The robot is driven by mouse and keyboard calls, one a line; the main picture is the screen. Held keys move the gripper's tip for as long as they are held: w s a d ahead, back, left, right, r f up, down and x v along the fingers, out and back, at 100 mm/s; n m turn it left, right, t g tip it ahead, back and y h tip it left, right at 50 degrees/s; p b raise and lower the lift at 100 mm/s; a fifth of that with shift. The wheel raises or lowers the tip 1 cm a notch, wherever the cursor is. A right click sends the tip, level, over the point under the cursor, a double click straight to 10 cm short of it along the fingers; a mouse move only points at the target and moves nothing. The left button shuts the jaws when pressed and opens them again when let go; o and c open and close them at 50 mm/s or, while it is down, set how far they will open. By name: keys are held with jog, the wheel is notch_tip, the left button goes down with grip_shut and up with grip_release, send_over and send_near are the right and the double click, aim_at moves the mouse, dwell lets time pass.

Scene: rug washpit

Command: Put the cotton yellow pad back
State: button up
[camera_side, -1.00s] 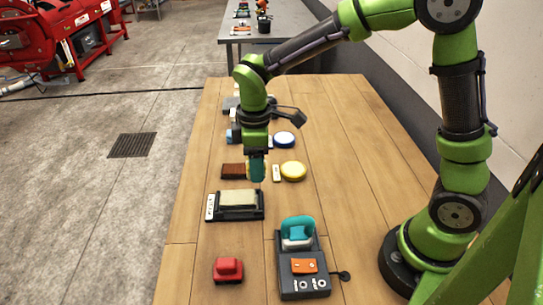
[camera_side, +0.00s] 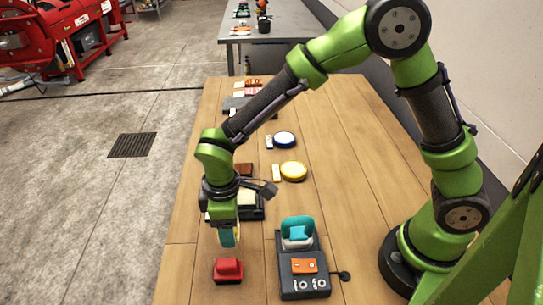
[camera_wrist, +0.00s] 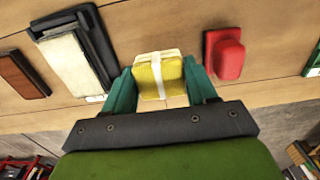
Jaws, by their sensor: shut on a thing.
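The yellow pad (camera_wrist: 158,78), with a white band across it, is between the teal fingers of my gripper (camera_wrist: 162,88) in the wrist view. My gripper (camera_side: 228,236) is shut on it and points down above the table's near left part. In the side view only a thin yellow strip of the pad (camera_side: 237,233) shows beside a finger. A red block (camera_side: 228,270) lies just below and nearer the camera; it also shows right of the pad in the wrist view (camera_wrist: 227,55).
A black tray (camera_side: 258,214) with a cream slab lies behind my gripper, partly hidden. A dark device (camera_side: 305,285) with a teal piece and orange part stands to the right.

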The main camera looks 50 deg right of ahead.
jog(key=shift+f, duration=1.8)
jog(key=o, duration=0.9)
jog(key=shift+f, duration=0.1)
